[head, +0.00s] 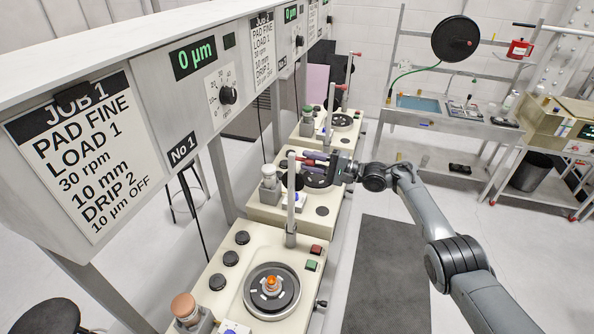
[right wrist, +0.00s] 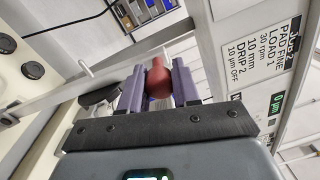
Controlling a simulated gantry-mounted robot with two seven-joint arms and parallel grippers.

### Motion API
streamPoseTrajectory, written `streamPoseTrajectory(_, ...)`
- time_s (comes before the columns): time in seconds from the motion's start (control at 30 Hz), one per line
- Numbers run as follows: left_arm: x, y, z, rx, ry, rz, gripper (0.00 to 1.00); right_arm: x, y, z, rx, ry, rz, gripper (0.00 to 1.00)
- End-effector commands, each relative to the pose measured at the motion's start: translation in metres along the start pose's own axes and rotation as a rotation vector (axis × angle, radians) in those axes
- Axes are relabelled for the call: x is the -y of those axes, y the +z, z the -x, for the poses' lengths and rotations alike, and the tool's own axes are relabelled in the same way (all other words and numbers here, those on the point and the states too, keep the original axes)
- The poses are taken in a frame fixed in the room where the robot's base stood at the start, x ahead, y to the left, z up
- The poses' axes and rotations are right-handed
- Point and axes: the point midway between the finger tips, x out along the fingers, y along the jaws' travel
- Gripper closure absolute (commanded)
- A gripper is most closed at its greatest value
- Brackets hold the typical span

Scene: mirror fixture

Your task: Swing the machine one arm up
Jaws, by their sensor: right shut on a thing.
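Machine one (head: 214,265) is the nearest cream bench unit, below the No 1 label. Its round plate (head: 253,291) has an orange-topped piece at its centre. A pale upright post (head: 291,205) stands at its far right corner. My right gripper (head: 306,158) is level with the post's top, just right of it. In the right wrist view its two purple fingers close on a red knob (right wrist: 158,80), with one finger on each side. How the knob joins the machine arm is hidden. My left gripper is not in view.
More similar machines (head: 327,127) stand in a row behind, under the long sign cabinet (head: 130,60). A sink bench (head: 440,116) is at the back right. A dark mat (head: 388,275) lies on the open floor right of the machines.

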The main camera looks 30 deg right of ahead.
Motion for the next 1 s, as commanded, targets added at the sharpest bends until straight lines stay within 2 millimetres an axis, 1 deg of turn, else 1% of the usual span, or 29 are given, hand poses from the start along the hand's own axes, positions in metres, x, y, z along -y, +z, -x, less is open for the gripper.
streamPoseTrajectory(0.1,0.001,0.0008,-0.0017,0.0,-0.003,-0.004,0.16,0.0034,-0.0037,0.0034,-0.006,-0.006,-0.008,1.0)
streamPoseTrajectory(0.47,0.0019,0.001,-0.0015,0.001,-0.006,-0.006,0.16,0.0023,-0.0061,0.0049,-0.013,-0.004,-0.01,1.0)
streamPoseTrajectory(0.5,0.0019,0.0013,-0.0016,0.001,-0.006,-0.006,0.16,0.0022,-0.0064,0.005,-0.014,-0.004,-0.01,0.63)
streamPoseTrajectory(0.57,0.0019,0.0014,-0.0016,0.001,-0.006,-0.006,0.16,0.002,-0.0061,0.005,-0.013,-0.003,-0.01,0.54)
streamPoseTrajectory(0.6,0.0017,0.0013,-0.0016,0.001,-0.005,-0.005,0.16,0.0018,-0.0058,0.0049,-0.012,-0.003,-0.01,0.48)
streamPoseTrajectory(0.63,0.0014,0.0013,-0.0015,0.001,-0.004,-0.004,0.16,0.0016,-0.0056,0.0048,-0.012,-0.002,-0.01,0.44)
streamPoseTrajectory(0.9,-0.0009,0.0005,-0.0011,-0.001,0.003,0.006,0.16,0.0008,-0.0045,0.0044,-0.008,-0.001,-0.011,0.44)
streamPoseTrajectory(1.0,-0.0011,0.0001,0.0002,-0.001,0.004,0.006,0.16,0.0007,-0.0044,0.0075,-0.008,0.0,-0.012,0.44)
